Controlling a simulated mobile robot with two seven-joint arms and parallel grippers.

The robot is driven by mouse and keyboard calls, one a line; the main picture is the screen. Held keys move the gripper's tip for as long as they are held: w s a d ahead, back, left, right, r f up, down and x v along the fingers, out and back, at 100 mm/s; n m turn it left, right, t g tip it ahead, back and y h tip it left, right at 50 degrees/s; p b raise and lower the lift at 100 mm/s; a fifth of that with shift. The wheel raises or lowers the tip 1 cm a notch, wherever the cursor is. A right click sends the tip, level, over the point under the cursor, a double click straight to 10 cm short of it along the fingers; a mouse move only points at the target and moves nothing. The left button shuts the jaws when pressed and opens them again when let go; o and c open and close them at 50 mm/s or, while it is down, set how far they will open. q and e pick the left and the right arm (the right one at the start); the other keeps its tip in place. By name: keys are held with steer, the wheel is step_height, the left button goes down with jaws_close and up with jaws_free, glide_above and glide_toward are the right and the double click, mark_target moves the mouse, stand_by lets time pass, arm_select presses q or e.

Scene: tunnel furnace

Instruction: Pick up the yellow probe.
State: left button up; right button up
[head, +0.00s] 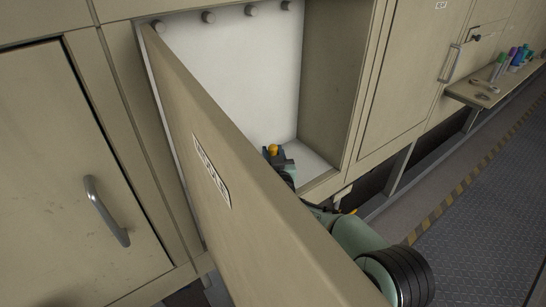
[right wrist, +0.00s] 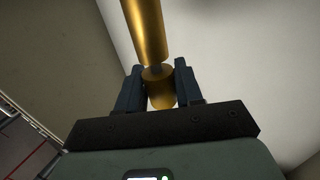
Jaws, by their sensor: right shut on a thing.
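The yellow probe (right wrist: 147,32) is a golden cylinder with a narrow neck and a shorter lower section. In the right wrist view it stands between the two dark blue fingers of my right gripper (right wrist: 159,88), which is shut on it. In the head view the probe shows as a small yellow tip (head: 273,148) between the fingers of my right gripper (head: 274,153), low inside the open white-lined cabinet (head: 235,70). The open door hides part of my right arm and the cabinet floor. My left gripper is not in view.
The cabinet door (head: 235,185) swings out toward me, close beside my right arm. Closed cabinets with handles (head: 105,212) (head: 449,63) flank the opening. A shelf (head: 480,97) with several small bottles is at the far right. The walkway floor (head: 480,220) at the right is clear.

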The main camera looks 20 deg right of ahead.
mark_target(273, 146)
step_height(273, 146, up, 5)
steer(key=shift+s+r+p, duration=0.1)
steer(key=shift+p, duration=0.6)
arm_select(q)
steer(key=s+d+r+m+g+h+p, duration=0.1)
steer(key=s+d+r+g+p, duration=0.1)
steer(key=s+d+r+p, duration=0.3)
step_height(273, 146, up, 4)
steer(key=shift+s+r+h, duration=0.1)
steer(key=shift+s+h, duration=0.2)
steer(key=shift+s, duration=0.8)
arm_select(e)
step_height(273, 146, up, 13)
steer(key=shift+r, duration=0.2)
arm_select(q)
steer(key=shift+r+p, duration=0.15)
steer(key=shift+p, duration=0.25)
arm_select(e)
steer(key=shift+r, duration=0.15)
